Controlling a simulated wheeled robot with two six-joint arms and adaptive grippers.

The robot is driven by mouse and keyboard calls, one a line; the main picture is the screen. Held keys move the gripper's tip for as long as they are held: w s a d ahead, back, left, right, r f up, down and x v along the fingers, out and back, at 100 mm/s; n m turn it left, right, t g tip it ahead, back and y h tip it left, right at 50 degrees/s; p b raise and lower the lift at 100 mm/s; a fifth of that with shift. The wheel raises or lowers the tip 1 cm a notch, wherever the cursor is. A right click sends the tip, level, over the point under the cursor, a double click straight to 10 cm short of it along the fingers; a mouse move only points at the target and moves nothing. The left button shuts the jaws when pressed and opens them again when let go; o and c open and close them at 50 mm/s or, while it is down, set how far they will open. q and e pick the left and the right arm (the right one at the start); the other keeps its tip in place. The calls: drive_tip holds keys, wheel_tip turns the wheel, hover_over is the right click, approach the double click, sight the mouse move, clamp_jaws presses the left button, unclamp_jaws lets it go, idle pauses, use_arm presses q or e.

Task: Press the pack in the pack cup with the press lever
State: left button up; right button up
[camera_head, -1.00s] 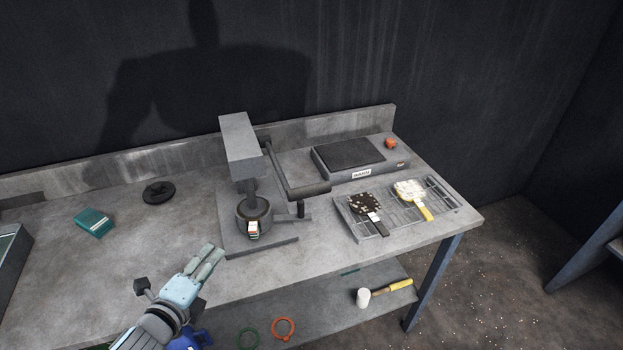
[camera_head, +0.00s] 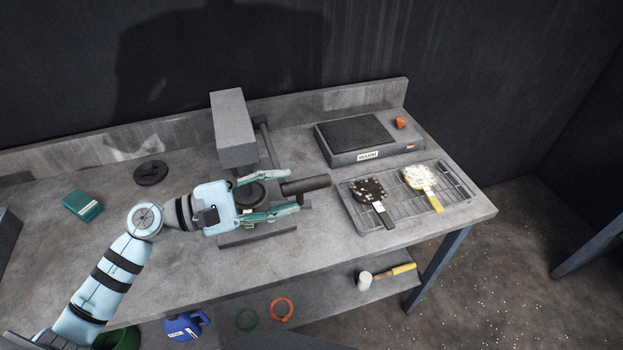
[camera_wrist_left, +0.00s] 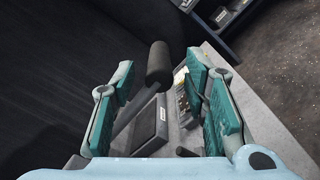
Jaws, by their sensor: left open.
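The press (camera_head: 233,128) stands on the bench, with its lever arm ending in a dark cylindrical grip (camera_head: 306,185). The pack cup (camera_head: 251,194) sits on the press base and is partly hidden by my left gripper. I cannot make out the pack inside it. My left gripper (camera_head: 288,192) is open, its fingers pointing right over the cup, with the tips just short of the lever grip. In the left wrist view the lever grip (camera_wrist_left: 159,64) shows between and beyond the two spread teal fingers, apart from both. My right gripper is not in view.
A flat device with a dark top (camera_head: 352,137) stands at the back right. A rack (camera_head: 456,182) holding two round-headed, handled pieces lies right of the lever. A teal box (camera_head: 83,206) and a black disc (camera_head: 151,172) lie at the left. Bench surface at left is mostly clear.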

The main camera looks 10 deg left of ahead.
sight(312, 184)
use_arm(q)
drive_tip(key=p+x, duration=0.1)
drive_tip(key=x, duration=0.4)
drive_tip(key=shift+w+r, duration=0.15)
drive_tip(key=shift+w, duration=0.05)
drive_tip(key=shift+w+d+p, duration=0.15)
drive_tip(key=shift+d+p, duration=0.15)
drive_tip(key=shift+d, duration=0.25)
drive_tip(key=shift+c, duration=0.3)
clamp_jaws()
